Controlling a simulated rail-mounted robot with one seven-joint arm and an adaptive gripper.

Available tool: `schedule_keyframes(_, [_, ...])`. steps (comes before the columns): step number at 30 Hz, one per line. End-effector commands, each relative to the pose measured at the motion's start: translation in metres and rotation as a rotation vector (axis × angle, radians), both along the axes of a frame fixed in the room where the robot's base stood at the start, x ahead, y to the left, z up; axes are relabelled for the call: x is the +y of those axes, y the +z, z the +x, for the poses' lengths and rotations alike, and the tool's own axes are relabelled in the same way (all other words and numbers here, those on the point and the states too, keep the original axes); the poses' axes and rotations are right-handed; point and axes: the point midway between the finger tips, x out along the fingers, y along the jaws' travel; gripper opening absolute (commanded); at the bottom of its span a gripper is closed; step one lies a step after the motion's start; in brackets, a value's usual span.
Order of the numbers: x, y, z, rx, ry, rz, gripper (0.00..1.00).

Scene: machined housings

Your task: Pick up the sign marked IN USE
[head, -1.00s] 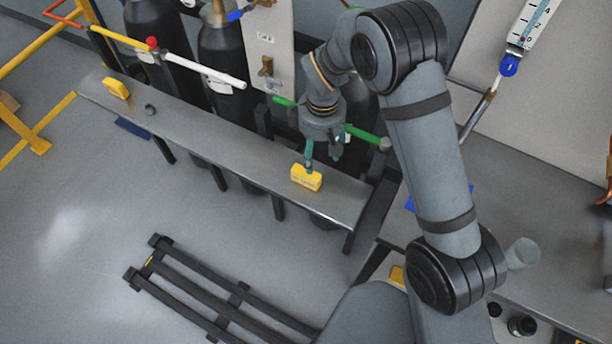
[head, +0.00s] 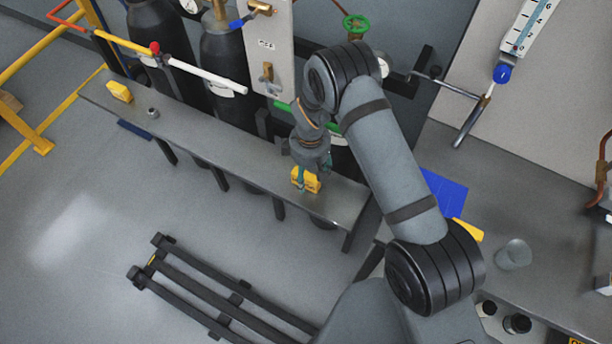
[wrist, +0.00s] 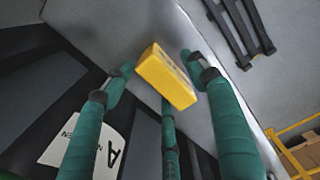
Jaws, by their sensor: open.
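A yellow block-shaped sign (head: 313,183) stands on the long grey shelf near its right end, partly hidden by my gripper (head: 302,180). In the wrist view the yellow sign (wrist: 166,77) sits between the spread green fingers of my gripper (wrist: 157,70), with gaps visible beside it. My gripper is open and holds nothing. I cannot read any marking on this sign. A second yellow block (head: 119,91) stands at the left end of the shelf, its marking also unreadable.
The grey shelf (head: 235,147) runs in front of dark gas cylinders (head: 225,55). A small metal nut-like part (head: 153,112) lies on it. A white pipe (head: 207,78) passes above the shelf. A dark slatted rack (head: 215,290) lies on the floor. The shelf's middle is clear.

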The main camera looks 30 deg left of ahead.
Motion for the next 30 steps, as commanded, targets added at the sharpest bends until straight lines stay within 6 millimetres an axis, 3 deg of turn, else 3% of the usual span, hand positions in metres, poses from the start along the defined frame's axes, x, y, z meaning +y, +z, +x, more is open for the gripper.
schedule_keyframes(11, [-0.0001,-0.0094,0.0003,-0.001,-0.001,0.001,0.57])
schedule_keyframes(30, [-0.0002,-0.0091,0.0002,0.0,-0.001,0.0,0.19])
